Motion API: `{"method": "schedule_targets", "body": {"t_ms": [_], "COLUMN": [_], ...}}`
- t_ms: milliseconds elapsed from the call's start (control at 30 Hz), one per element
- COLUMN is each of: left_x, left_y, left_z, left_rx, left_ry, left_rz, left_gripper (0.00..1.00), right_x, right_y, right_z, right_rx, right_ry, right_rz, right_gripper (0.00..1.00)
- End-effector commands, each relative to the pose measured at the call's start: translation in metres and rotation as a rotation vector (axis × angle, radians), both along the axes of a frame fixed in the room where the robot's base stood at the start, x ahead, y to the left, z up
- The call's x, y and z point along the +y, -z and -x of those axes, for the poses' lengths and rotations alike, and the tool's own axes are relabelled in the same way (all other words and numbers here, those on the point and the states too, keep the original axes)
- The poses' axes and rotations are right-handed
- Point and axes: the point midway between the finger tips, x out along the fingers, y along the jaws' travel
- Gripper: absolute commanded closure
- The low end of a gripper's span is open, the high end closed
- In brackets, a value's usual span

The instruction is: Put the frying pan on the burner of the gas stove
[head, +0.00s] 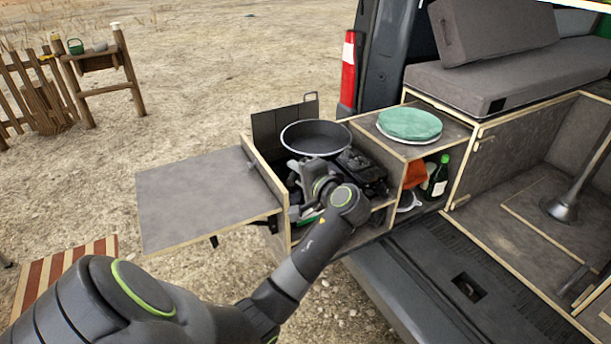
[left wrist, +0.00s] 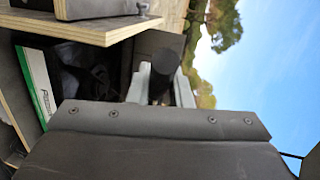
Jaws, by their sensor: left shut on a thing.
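The black frying pan (head: 316,138) has a pale rim and is held roughly level over the open kitchen box on the tailgate. My left gripper (head: 302,172) is at the pan's near side, shut on its handle. In the left wrist view, the pale fingers (left wrist: 160,84) close around a dark round handle (left wrist: 164,62). The gas stove (head: 362,172) seems to be the black unit in the box, right of my gripper and partly under the pan. Its burner is hidden by the pan and my arm. My right gripper is not in view.
A grey side shelf (head: 197,195) extends left of the box. A dark upright panel (head: 283,120) stands behind the pan. Right of it, a green round item (head: 410,124) lies on the counter, above a compartment with a green bottle (head: 438,177).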

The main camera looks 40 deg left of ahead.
Motion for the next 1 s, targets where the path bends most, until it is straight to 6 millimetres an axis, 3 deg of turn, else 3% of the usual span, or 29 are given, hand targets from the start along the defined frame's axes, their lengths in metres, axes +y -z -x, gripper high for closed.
{"method": "schedule_targets", "body": {"t_ms": [133,567,933,967,1000], "left_x": [0.000,0.000,-0.001,-0.001,-0.001], "left_y": [0.029,0.078,0.085,0.087,0.086], "left_z": [0.001,0.000,0.000,0.000,0.000], "left_rx": [0.003,0.001,-0.003,0.001,0.001], "left_ry": [0.000,0.003,0.003,0.003,0.003], "left_rz": [0.000,-0.001,0.000,0.003,0.003], "left_gripper": [1.00,1.00,1.00,0.80,0.75], "right_x": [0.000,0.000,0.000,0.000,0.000], "right_y": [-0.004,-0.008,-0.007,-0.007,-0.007], "right_z": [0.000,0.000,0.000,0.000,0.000], "right_rx": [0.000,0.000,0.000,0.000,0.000], "right_ry": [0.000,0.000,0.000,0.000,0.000], "right_rz": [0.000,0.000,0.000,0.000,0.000], "right_gripper": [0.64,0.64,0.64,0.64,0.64]}}
